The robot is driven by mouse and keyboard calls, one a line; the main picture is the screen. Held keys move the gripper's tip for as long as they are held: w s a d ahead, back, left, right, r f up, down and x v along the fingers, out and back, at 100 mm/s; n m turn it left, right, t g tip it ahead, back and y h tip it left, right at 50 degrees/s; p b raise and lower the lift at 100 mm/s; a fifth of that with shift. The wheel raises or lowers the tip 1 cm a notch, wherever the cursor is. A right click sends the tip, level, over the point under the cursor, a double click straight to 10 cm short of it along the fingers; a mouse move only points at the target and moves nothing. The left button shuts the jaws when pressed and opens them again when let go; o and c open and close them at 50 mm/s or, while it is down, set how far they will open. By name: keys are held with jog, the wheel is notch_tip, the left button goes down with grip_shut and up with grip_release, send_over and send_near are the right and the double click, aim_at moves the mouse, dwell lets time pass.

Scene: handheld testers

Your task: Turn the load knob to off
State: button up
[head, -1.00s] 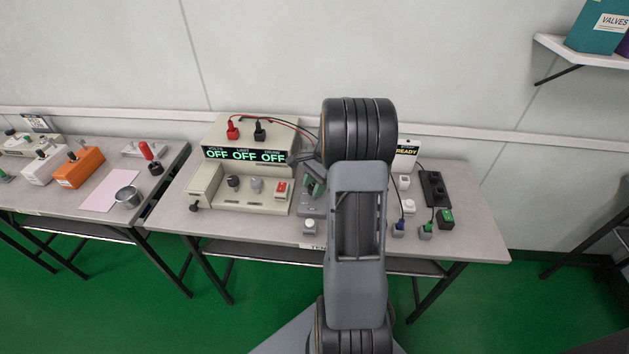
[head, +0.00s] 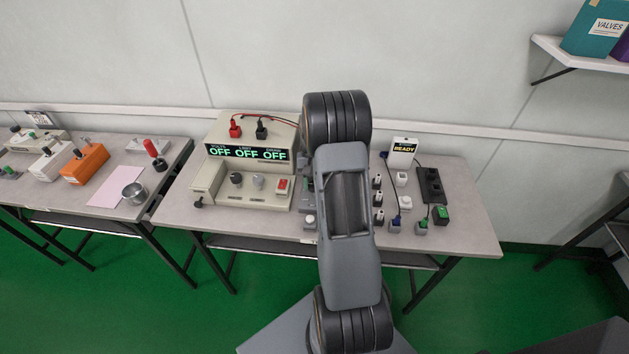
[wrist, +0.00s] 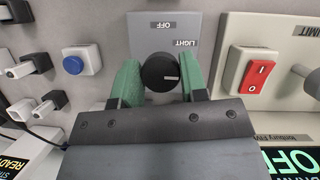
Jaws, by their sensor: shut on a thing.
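The load knob (wrist: 157,72) is round and black, with a white mark pointing to the right in the wrist view. It sits on a grey panel (wrist: 145,32) with an upside-down "OFF" label above it and a "LIGHT" label at its upper right. My gripper (wrist: 160,75) has green fingers, one on each side of the knob, shut on it. In the head view my arm hides the gripper and knob; only a sliver of the grey panel's box (head: 308,198) shows at the arm's left.
The beige power supply (head: 215,175) stands close on the left, its displays reading OFF; its red rocker switch (wrist: 252,75) is near the knob.

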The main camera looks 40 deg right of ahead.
jog(key=n+h, duration=0.1)
jog(key=n, duration=0.3)
jog(key=shift+n+g+h+p, duration=0.35)
jog(key=shift+n+g+h, duration=0.05)
jog(key=n, duration=0.2)
jog(key=n+h, duration=0.1)
jog(key=n, duration=0.1)
jog(key=shift+n+h, duration=0.3)
jog(key=n+h, duration=0.1)
jog(key=n, duration=0.1)
jog(key=n+p, duration=0.1)
jog(key=n, duration=0.1)
jog(key=shift+t+h, duration=0.4)
jog(key=shift+n+t+h+p, duration=0.4)
jog(key=shift+n+t+h, duration=0.2)
jog(key=shift+n, duration=2.1)
jog(key=o, duration=0.9)
jog(key=v, duration=1.3)
jog(key=shift+s+a+r, duration=0.1)
jog(key=shift+a+r, duration=0.1)
jog(key=shift+r, duration=0.15)
